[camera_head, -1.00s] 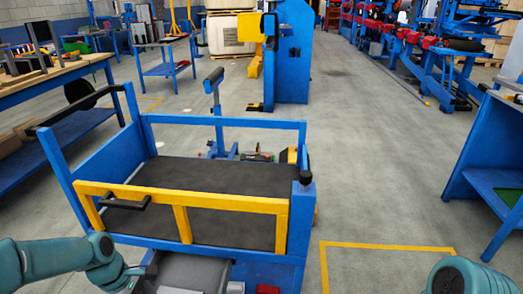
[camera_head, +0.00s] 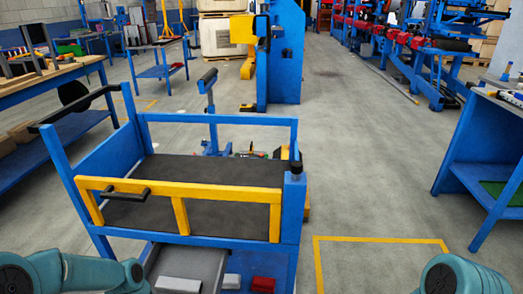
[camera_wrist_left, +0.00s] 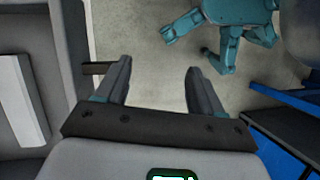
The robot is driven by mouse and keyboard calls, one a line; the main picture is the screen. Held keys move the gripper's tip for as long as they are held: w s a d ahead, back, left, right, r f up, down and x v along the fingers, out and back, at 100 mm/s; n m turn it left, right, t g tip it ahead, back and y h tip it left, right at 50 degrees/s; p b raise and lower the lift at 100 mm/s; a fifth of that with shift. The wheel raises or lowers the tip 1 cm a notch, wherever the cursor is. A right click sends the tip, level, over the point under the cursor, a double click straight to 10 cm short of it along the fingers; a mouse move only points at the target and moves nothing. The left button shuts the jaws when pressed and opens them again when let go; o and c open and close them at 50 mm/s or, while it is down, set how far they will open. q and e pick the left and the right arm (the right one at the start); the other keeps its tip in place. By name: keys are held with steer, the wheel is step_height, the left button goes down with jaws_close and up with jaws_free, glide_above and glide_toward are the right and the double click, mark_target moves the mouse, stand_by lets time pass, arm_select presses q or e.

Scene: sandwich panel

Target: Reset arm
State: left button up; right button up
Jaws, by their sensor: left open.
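My left gripper (camera_wrist_left: 156,88) shows in the left wrist view with its two dark fingers spread apart and nothing between them. Bare grey floor and part of my own teal body lie beyond the fingers. In the head view my left arm (camera_head: 75,274) comes in at the bottom left, and its gripper is out of the picture or hidden. Only a rounded teal part of my right arm (camera_head: 455,276) shows at the bottom right; its gripper is not in view.
A blue cart (camera_head: 110,157) with a yellow front bar (camera_head: 230,195) stands close ahead, with an open grey drawer (camera_head: 193,262) at its front. A white block (camera_head: 180,284) and a red block (camera_head: 262,284) lie low there. A workbench (camera_head: 478,190) stands right; floor between is clear.

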arm_select(q)
steer(key=s+d+f+m, duration=0.9)
steer(key=s+d+f, duration=0.25)
steer(key=s, duration=0.25)
step_height(320, 180, up, 17)
steer(key=w+m+t+p, duration=0.3)
steer(key=m+p, duration=0.1)
steer(key=p, duration=1.3)
steer(key=shift+a+m, duration=0.15)
steer(key=shift+m, duration=0.25)
steer(key=shift+s, duration=0.1)
